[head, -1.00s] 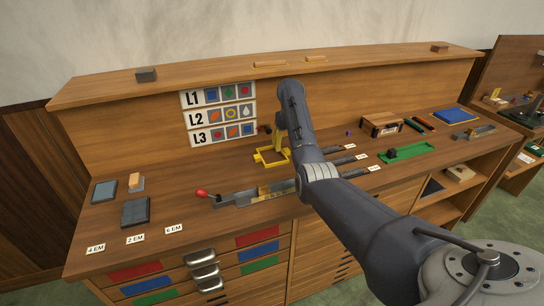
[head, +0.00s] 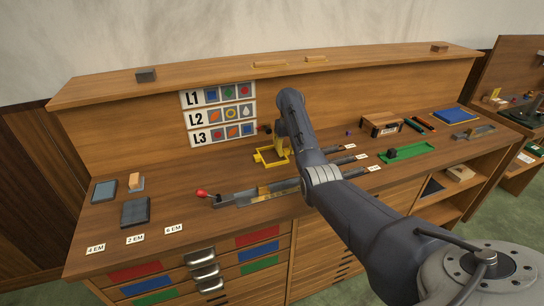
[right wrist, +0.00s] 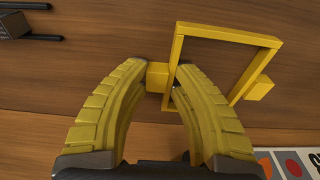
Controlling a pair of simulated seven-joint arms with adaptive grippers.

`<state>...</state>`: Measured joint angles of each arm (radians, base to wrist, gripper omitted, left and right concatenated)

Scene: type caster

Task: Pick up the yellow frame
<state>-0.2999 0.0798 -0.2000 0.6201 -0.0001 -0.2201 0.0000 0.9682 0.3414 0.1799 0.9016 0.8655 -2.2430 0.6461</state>
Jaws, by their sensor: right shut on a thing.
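The yellow frame (head: 260,160) is a thin open square with small tabs. In the head view it is at the middle of the bench, below the L1–L3 sign board. In the right wrist view the frame (right wrist: 228,33) is at upper right, tilted in the picture. My right gripper (right wrist: 160,70) has yellow ribbed fingers, shut on a tab at the frame's side. In the head view this gripper (head: 281,148) is at the frame's right rear, partly hidden by my arm. I cannot tell whether the frame touches the bench. My left gripper is not in view.
A green tray (head: 405,151) and wooden box (head: 381,124) stand to the right. Bench surface left of the frame is clear.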

